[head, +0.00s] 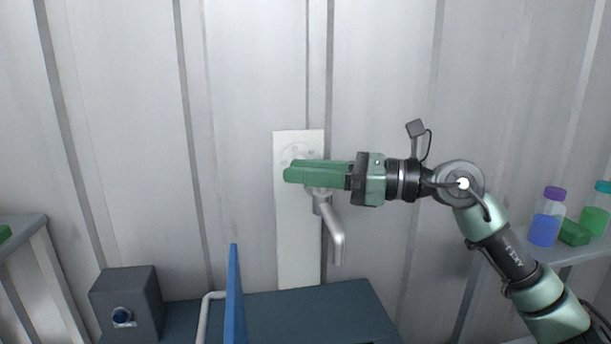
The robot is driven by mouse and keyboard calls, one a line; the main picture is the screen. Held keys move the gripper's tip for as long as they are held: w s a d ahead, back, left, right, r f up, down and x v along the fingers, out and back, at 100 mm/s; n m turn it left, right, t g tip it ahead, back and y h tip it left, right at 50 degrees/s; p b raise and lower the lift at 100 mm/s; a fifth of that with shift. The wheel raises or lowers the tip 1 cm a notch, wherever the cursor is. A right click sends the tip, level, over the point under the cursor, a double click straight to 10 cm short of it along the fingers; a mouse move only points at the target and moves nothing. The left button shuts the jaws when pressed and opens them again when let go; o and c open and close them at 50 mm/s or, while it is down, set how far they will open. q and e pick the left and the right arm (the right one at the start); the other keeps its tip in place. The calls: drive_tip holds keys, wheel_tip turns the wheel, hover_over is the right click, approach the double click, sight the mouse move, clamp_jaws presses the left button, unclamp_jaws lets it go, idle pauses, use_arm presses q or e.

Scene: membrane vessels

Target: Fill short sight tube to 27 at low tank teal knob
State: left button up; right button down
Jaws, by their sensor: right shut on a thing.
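My right gripper (288,170) reaches in from the right, with its green fingers against a white wall panel (298,255). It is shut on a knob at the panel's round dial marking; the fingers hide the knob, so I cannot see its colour. A bent grey metal spout (331,228) hangs just below the fingers and points downward. I cannot make out a sight tube, a scale or a liquid level. My left gripper is not in view.
A blue upright panel (235,295), seen nearly edge-on, and a white bent pipe (203,315) stand by the dark blue tabletop (315,315). Bottles (546,220) and a green block (574,232) sit on the right shelf.

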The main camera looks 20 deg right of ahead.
drive_tip(key=shift+s+a+n+g+y+p, duration=0.1)
drive_tip(key=shift+s+n+g+y, duration=0.4)
drive_tip(key=shift+n+g, duration=1.75)
drive_tip(key=shift+s+a+n+g+y+p, duration=0.15)
drive_tip(key=shift+s+n+g+y, duration=0.35)
drive_tip(key=shift+n+g, duration=1.75)
drive_tip(key=shift+s+n+g+y+p, duration=0.1)
drive_tip(key=shift+s+n+g+y, duration=0.45)
drive_tip(key=shift+g, duration=2.95)
drive_tip(key=shift+w+n+g, duration=0.2)
drive_tip(key=shift+n+g, duration=0.1)
drive_tip(key=shift+n, duration=0.25)
drive_tip(key=c, duration=1.1)
unclamp_jaws()
drive_tip(key=shift+r, duration=0.15)
